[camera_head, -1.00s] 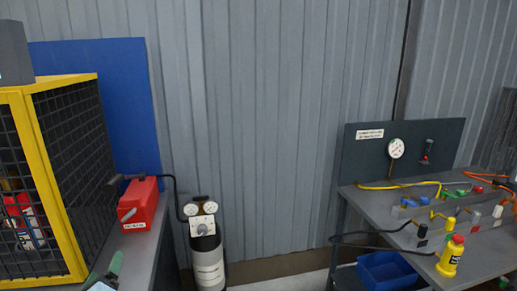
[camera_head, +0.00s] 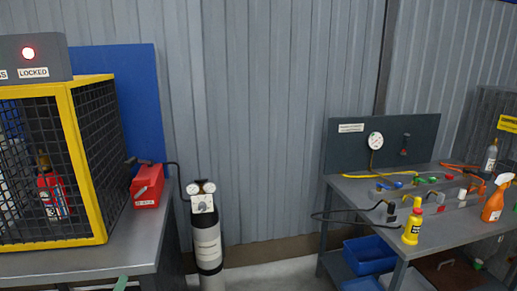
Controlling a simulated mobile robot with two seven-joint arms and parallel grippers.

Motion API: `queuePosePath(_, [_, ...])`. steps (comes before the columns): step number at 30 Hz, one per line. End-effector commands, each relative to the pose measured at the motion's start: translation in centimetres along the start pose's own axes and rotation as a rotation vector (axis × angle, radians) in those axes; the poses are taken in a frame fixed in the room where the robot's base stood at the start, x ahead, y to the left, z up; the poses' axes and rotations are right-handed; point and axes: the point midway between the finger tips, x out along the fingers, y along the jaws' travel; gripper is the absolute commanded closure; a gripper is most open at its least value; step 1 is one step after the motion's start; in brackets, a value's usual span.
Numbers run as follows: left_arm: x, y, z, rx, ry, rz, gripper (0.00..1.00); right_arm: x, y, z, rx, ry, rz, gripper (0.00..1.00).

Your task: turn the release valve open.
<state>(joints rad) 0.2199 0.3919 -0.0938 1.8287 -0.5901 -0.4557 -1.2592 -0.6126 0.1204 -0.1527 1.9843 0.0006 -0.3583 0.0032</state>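No part is marked as the release valve, so I cannot tell for certain which it is. A grey and white gas cylinder (camera_head: 207,248) stands upright between the two benches, with two round gauges and a dial plate (camera_head: 202,203) on top. On the right bench, a row of small fittings with coloured handles (camera_head: 420,181) includes blue, green and red ones. A red box (camera_head: 147,186) with a dark lever sits on the left bench beside the cage, with a black hose running toward the cylinder.
A yellow-framed mesh cage (camera_head: 88,165) holds a red extinguisher (camera_head: 52,193); its top box (camera_head: 35,60) reads LOCKED with a red light. Blue bins (camera_head: 370,254) sit below.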

Motion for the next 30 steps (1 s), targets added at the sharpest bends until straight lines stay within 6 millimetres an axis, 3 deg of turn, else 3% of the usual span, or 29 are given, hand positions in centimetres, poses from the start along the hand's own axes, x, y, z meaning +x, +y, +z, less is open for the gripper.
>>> queuePosePath(5, [-4.6,3.8,-5.5,-0.321,0.117,0.098,0.2,0.0,0.0,-1.1,0.004,0.02,0.003,0.64])
queuePosePath(8, [-8.3,6.2,-9.1,-0.555,0.179,0.188,0.2,0.0,-0.1,-1.8,0.008,0.033,0.004,0.64])
queuePosePath(12, [-15.1,9.5,-14.1,-0.947,0.234,0.365,0.2,-0.1,-0.1,-2.2,0.007,0.041,0.005,0.64])
queuePosePath(18, [-25.7,12.3,-19.5,-1.506,0.195,0.656,0.2,-0.4,0.1,-2.6,0.002,0.047,0.007,0.64])
queuePosePath(21, [-29.9,12.9,-21.1,-1.721,0.138,0.774,0.2,-0.5,0.2,-2.9,-0.004,0.052,0.008,0.64])
queuePosePath(24, [-32.7,13.2,-21.9,-1.868,0.083,0.855,0.2,-0.6,0.4,-3.0,-0.011,0.054,0.008,0.64])
queuePosePath(30, [-34.6,13.4,-22.5,-1.974,0.034,0.913,0.2,-0.6,0.6,-2.9,-0.017,0.053,0.009,0.64])
